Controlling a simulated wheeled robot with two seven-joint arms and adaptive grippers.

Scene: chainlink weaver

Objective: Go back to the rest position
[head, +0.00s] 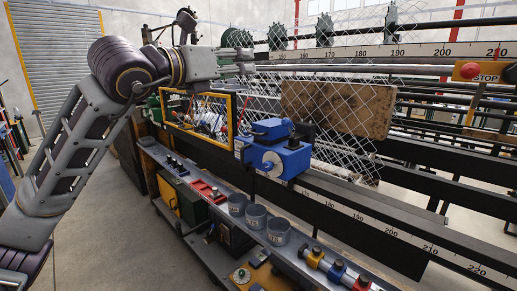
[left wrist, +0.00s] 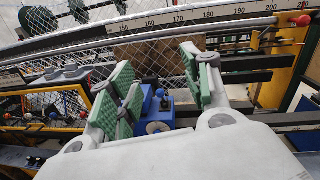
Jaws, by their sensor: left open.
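My left arm comes in from the left of the head view, raised over the machine. My left gripper (head: 240,62) is in the upper middle, above the yellow-framed panel. In the left wrist view the left gripper (left wrist: 165,88) shows its two green-padded fingers spread wide apart, with nothing held between them. Below and beyond the fingers is a blue block unit (left wrist: 158,112), which also stands on the machine rail in the head view (head: 285,158). My right gripper is in neither view.
A yellow-framed panel (head: 236,125) stands under my left gripper. A red stop button (head: 469,70) is at the right. Several grey cups (head: 256,216) sit on the lower shelf. Open floor (head: 110,220) lies at the left.

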